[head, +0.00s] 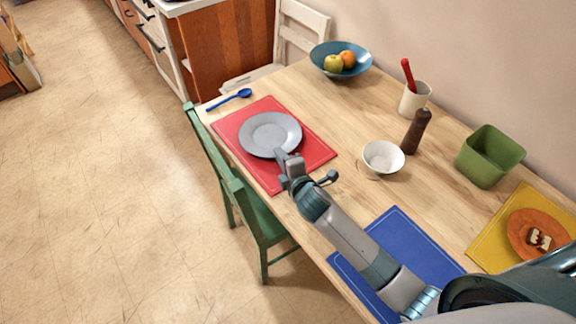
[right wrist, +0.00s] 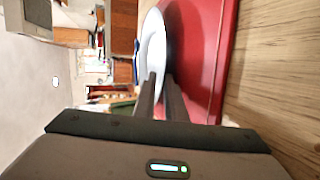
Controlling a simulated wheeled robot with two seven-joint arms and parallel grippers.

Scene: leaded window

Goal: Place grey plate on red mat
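The grey plate (head: 270,134) is over the far part of the red mat (head: 314,153). I cannot tell whether its whole base touches the mat. My right gripper (head: 283,157) is at the plate's near rim. In the right wrist view, its two fingers (right wrist: 162,92) are close together with the rim of the plate (right wrist: 152,50) at their tips, and they look shut on it. A dark band lies between the plate and the red mat (right wrist: 212,50) there. My left gripper is not in view.
The blue mat (head: 410,245) is bare where visible. A green chair (head: 245,205) stands at the front edge.

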